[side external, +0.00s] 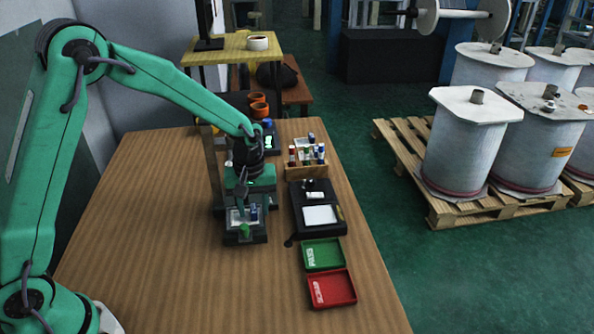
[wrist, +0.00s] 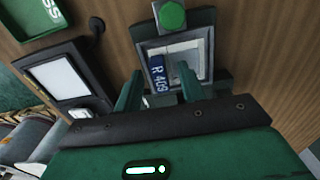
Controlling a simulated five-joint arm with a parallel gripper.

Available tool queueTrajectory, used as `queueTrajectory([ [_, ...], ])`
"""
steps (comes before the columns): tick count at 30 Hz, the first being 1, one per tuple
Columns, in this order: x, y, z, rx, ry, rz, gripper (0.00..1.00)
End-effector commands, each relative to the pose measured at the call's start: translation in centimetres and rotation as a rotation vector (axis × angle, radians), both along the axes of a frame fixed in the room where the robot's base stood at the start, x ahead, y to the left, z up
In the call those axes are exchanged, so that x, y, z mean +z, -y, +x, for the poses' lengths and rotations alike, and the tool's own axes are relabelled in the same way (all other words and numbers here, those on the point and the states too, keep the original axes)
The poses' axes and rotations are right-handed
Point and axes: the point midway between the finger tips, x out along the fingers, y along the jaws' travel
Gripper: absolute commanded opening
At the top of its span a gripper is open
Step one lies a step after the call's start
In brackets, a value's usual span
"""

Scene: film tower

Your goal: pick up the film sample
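A small blue piece marked R 409, which looks like the film sample (wrist: 158,76), lies in a grey-framed device (wrist: 208,50) with a pale inner plate and a green knob (wrist: 172,15). In the side view the blue piece (side external: 254,213) shows small at the device (side external: 245,238). My gripper (wrist: 159,70) is open, with one green finger on each side of the blue piece and a visible gap to the right finger. In the side view my gripper (side external: 242,203) points down over the device. Whether a finger touches the piece, I cannot tell.
A black unit with a white panel (side external: 320,215) stands right of the device. A green tray (side external: 322,254) and red tray (side external: 331,289) lie in front of it. A wooden rack of vials (side external: 307,168) stands behind. The left of the wooden table (side external: 150,240) is clear.

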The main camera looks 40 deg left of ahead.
Motion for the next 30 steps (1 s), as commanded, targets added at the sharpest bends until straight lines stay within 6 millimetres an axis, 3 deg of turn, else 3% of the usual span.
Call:
queueTrajectory([
  [11,0.02,0.00,0.00,0.000,0.000,0.000,0.40],
  [17,0.03,0.00,0.00,0.000,0.000,0.000,0.01],
  [30,0.36,0.00,0.03,0.000,0.001,0.000,0.00],
])
